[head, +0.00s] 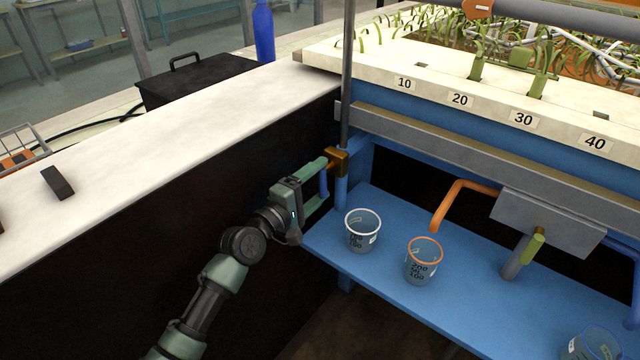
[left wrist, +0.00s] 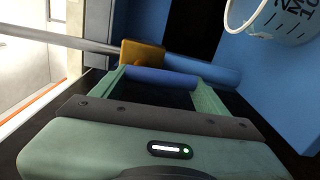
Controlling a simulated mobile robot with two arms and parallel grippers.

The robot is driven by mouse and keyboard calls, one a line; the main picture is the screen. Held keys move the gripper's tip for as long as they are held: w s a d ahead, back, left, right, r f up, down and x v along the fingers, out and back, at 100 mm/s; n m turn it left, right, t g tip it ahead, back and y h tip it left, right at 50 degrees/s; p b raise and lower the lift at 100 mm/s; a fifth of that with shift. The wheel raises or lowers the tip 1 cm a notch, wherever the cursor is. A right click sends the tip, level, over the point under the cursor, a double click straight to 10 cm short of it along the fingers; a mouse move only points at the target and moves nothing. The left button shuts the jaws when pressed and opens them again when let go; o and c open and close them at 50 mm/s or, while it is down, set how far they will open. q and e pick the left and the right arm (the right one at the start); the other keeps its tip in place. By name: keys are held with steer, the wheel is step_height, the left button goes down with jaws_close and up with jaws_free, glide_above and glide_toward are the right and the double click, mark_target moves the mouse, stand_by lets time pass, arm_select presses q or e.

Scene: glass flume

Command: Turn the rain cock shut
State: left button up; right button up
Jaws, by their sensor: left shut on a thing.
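The rain cock has a brass body (head: 337,159) on a vertical pipe (head: 347,80) at the near corner of the flume stand. The brass body also shows in the left wrist view (left wrist: 142,53). In the left wrist view the blue lever (left wrist: 160,78) lies across between the two green fingers. My left gripper (head: 317,186) is shut on this lever, just below and left of the brass body. My right gripper is not in view.
A white-marked cup (head: 361,236) and an orange-rimmed cup (head: 423,266) stand on the blue shelf (head: 385,300). An orange spout (head: 447,200) hangs over the second cup. A white-topped bench (head: 215,115) with a dark side runs left of my arm.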

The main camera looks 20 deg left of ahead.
arm_select(q)
steer(key=shift+f+m, duration=0.1)
steer(key=shift+m, duration=0.4)
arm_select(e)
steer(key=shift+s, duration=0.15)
arm_select(q)
steer(key=o, duration=2.1)
steer(key=v, duration=0.8)
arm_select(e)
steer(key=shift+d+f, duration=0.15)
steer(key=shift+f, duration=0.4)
arm_select(q)
steer(key=shift+w, duration=0.1)
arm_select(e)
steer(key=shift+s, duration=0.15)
